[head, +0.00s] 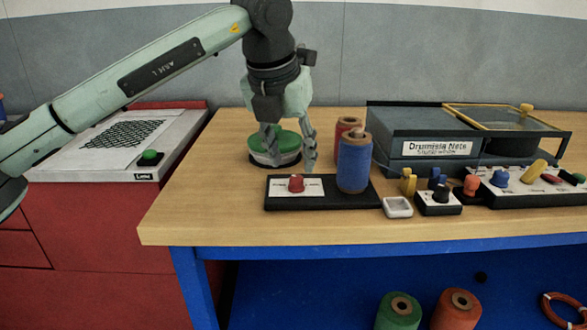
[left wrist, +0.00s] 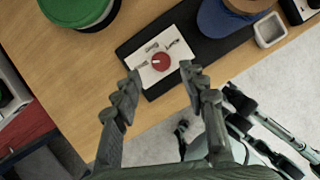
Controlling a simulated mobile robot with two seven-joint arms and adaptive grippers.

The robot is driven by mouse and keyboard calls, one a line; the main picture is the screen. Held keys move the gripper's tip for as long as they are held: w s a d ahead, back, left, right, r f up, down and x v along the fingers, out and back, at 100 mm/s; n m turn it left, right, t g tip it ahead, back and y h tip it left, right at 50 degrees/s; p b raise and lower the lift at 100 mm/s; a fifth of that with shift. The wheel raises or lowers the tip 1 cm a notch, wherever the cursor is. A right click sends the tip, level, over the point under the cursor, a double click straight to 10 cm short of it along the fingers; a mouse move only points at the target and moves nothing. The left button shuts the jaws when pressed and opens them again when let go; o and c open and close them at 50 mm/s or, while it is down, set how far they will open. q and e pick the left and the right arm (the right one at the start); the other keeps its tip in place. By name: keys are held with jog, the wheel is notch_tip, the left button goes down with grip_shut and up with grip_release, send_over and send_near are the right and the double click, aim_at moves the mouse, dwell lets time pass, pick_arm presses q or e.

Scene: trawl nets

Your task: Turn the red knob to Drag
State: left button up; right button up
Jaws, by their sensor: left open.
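The red knob (head: 296,183) sits on a white label plate on a black base (head: 330,202) near the front of the wooden table. My left gripper (head: 290,160) hangs above and behind the knob, pointing down, with nothing between its fingers. In the left wrist view the red knob (left wrist: 160,62) lies just beyond and between the fingertips of my open left gripper (left wrist: 160,80), apart from them. A pale pointer mark shows on the knob. Lettering stands around it on the plate, too small to read. My right gripper is not in view.
A blue spool (head: 354,163) stands on the same base, right of the knob. A green-topped round tin (head: 275,148) is behind the gripper. A white tray (head: 398,207), a black-knob box (head: 440,202) and a grey case (head: 418,132) stand to the right. The table's left front is clear.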

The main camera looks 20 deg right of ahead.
aim_at(296, 177)
pick_arm(q)
jog(key=x, duration=0.3)
jog(key=shift+w+d+f, duration=0.1)
jog(key=shift+f, duration=0.25)
jog(key=shift+w+d+f, duration=0.1)
jog(key=shift+w+f, duration=0.1)
jog(key=shift+f, duration=0.2)
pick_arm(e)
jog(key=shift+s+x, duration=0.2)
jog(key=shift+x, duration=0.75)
pick_arm(q)
jog(key=shift+c, duration=0.3)
grip_shut()
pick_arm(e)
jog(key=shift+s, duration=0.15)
